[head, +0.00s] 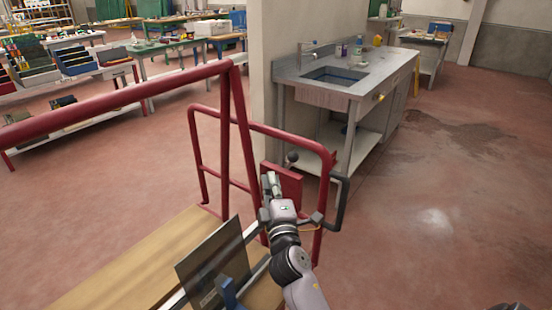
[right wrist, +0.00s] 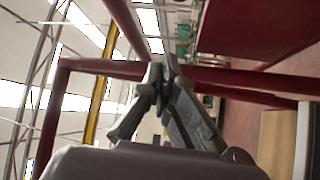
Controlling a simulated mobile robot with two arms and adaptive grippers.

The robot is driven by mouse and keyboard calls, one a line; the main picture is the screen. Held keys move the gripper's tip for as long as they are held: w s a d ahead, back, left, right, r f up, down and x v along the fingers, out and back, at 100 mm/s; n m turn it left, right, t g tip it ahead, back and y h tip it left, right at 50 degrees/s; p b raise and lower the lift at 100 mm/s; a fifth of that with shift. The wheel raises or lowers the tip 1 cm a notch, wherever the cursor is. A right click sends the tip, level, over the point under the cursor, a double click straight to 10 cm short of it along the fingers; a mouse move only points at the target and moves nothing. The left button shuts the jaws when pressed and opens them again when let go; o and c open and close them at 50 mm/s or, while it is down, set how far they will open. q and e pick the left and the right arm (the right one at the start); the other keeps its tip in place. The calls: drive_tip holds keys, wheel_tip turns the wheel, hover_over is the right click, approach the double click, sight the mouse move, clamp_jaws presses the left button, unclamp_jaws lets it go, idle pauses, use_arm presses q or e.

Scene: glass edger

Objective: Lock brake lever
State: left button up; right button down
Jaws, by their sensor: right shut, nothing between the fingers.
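A red machine frame of bent tubes (head: 240,130) carries a red plate (head: 292,180). A dark round knob (head: 292,157) shows at the plate's upper edge, and a black bent bar (head: 341,203) shows to the right. I cannot tell which of these is the brake lever. My right gripper (head: 270,180) is shut and empty, in front of the plate's left part and below the knob. Whether it touches the plate is unclear. In the right wrist view its fingers (right wrist: 158,78) meet in front of red tubes (right wrist: 100,67). My left gripper is out of view.
A wooden board (head: 130,262) and a dark upright glass pane (head: 212,262) with a blue clamp (head: 228,292) lie at the lower left. A steel sink bench (head: 350,85) stands behind the frame. The red floor (head: 440,200) at right is clear.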

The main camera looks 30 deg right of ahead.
drive_tip(key=shift+w, duration=0.1)
drive_tip(key=r+p, duration=0.1)
drive_tip(key=p, duration=0.1)
hover_over(287, 168)
drive_tip(key=s+a, duration=0.1)
drive_tip(key=a, duration=0.2)
drive_tip(key=shift+s+a, duration=0.1)
drive_tip(key=shift+a, duration=0.05)
drive_tip(key=shift+s+f, duration=0.1)
